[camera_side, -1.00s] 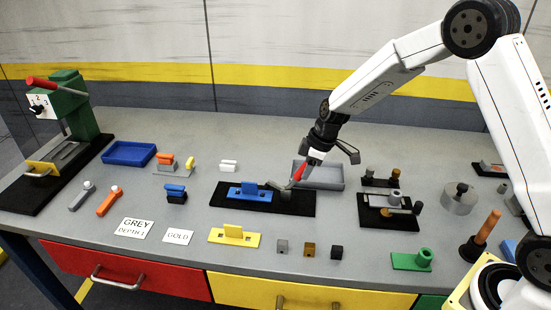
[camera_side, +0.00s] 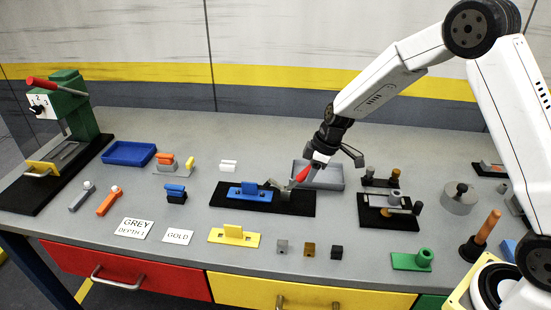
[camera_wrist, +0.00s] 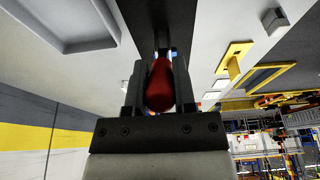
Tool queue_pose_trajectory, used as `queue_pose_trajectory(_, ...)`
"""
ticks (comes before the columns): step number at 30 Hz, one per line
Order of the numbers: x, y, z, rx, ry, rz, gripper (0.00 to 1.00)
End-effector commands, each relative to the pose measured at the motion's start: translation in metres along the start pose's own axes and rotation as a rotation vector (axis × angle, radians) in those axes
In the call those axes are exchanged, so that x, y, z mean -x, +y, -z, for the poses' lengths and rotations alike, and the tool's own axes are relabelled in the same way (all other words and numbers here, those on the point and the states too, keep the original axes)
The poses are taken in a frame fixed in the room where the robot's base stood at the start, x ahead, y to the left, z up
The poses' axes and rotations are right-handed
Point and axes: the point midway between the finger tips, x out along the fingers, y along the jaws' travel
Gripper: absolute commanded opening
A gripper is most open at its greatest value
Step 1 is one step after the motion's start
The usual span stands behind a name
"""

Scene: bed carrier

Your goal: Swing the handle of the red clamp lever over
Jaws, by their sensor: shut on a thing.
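The red clamp lever handle (camera_side: 302,174) slants up to the right from the grey clamp body (camera_side: 280,186). The clamp stands on a black base plate (camera_side: 298,207) that also bears a blue block (camera_side: 250,193). My gripper (camera_side: 309,168) is shut on the red handle above the right part of the plate. In the wrist view the rounded red handle end (camera_wrist: 160,88) sits between the two dark fingers of my gripper (camera_wrist: 161,75). The fingers hide part of the handle in both views.
A grey tray (camera_side: 333,182) lies just behind and right of the clamp. A black fixture with pegs (camera_side: 380,220) stands to the right. A yellow block (camera_side: 234,238) and several small cubes (camera_side: 309,249) lie in front. Bare table shows left of the plate.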

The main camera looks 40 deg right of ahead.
Motion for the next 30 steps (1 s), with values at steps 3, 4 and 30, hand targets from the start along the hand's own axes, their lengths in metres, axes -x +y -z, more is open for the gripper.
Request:
queue_pose_trajectory(3,-0.003,0.0,-0.005,-0.002,-0.004,0.002,0.0)
queue_pose_trajectory(4,-0.004,0.0,-0.006,-0.001,-0.005,0.003,0.0)
queue_pose_trajectory(30,-0.011,-0.001,-0.018,-0.002,-0.004,0.003,0.0)
